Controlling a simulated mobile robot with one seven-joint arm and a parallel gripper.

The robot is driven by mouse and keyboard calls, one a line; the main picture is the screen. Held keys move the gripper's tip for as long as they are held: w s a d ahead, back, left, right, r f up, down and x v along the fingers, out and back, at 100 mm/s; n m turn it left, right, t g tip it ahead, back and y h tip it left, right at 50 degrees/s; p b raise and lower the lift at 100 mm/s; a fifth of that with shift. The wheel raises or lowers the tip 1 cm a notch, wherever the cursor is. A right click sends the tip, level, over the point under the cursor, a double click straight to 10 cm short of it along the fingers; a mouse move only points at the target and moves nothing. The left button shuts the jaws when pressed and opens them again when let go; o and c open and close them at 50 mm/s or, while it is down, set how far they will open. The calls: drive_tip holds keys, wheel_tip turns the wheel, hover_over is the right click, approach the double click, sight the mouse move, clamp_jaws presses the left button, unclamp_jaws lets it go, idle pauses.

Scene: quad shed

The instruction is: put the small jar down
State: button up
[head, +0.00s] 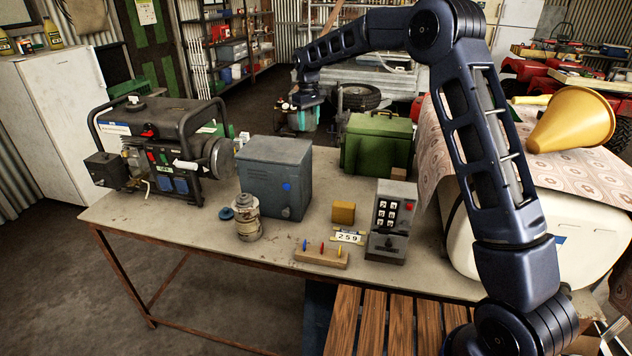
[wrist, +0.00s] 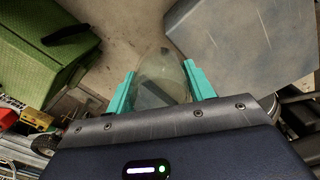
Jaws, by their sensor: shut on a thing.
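The small jar (wrist: 160,78) is clear, see-through glass and shows between the two teal fingers in the wrist view. My gripper (wrist: 161,88) is shut on it. In the head view my gripper (head: 300,120) is at the back of the workbench (head: 205,232), between the grey-blue metal box and the green box. I cannot make out the jar clearly there. In the wrist view pale bench surface shows beyond the jar; whether the jar touches it I cannot tell.
The grey-blue box (head: 275,177) stands at the wrist view's right, the green box (head: 376,145) at its left. A generator (head: 160,150), metal canister (head: 248,218), keypad box (head: 391,222), yellow block (head: 343,212) and peg board (head: 321,257) stand on the bench. Its front left is bare.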

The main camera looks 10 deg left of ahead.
sight(316, 180)
drive_tip(key=w+f+n, duration=0.6)
drive_tip(key=w+f, duration=0.2)
drive_tip(key=w, duration=0.1)
wheel_tip(316, 180, down, 20)
drive_tip(key=shift+w+d+r, duration=0.1)
drive_tip(key=shift+w+d, duration=0.05)
idle(0.4)
drive_tip(key=o, duration=1)
wheel_tip(316, 180, up, 12)
